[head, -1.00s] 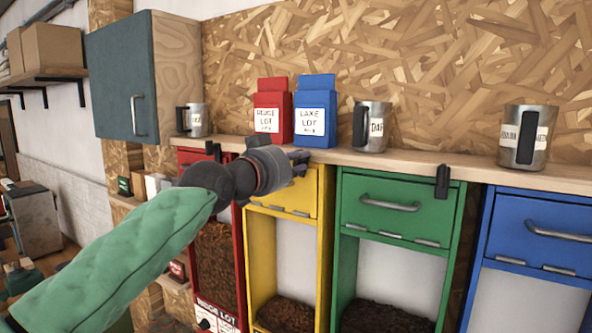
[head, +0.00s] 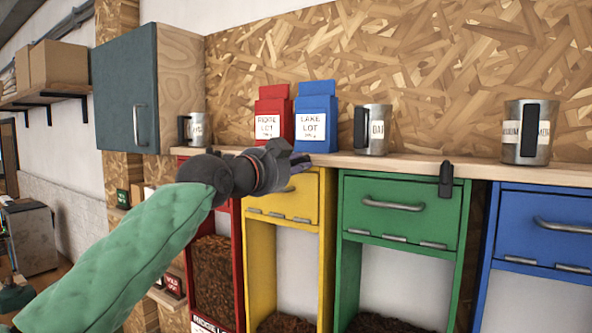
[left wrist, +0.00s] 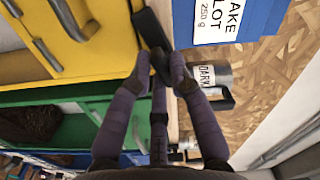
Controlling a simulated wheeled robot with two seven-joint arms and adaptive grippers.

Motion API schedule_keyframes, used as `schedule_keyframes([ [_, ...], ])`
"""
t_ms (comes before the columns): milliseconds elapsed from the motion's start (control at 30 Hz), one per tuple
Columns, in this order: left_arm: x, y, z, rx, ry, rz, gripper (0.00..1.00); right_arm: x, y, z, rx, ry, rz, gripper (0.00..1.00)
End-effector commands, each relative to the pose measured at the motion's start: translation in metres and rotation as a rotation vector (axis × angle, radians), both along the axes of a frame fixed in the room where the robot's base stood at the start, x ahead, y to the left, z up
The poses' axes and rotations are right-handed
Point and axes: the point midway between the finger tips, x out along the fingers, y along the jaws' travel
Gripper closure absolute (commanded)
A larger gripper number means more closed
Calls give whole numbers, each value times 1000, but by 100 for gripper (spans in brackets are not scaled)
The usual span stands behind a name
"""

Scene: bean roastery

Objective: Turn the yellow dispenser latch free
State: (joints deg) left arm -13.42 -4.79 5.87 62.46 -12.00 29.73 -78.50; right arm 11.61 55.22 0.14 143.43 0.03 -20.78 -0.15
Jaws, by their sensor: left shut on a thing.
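The yellow dispenser (head: 257,265) stands between the red and green ones under the wooden shelf. Its yellow lid (left wrist: 85,45) fills the upper left of the left wrist view. The black latch (left wrist: 152,32) sits at the lid's shelf-side edge and lies slantwise, mostly along the shelf edge. My left gripper (head: 300,158) is at the top right of the yellow dispenser and covers the latch in the head view. In the left wrist view its fingertips (left wrist: 170,70) are shut on one end of the latch. My right gripper is not in view.
Red and blue bags (head: 316,112) stand on the shelf (head: 400,162) close above my left gripper, with metal mugs (head: 373,130) beside them. The green dispenser (head: 398,205) has an upright black latch (head: 446,178). A blue dispenser (head: 545,225) stands further right.

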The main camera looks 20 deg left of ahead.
Motion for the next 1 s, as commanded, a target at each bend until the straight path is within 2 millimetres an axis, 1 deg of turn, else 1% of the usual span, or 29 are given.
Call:
schedule_keyframes([
  [200, 1, 1, -1, 168, -24, 0, 100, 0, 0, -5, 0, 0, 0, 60],
  [433, 1, 1, -1, 294, -40, 0, 100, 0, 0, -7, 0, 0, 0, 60],
  [700, 1, 1, -1, 363, -49, -1, 100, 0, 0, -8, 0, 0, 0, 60],
  [1000, 1, 1, -1, 375, -50, -1, 100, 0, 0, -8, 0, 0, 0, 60],
])
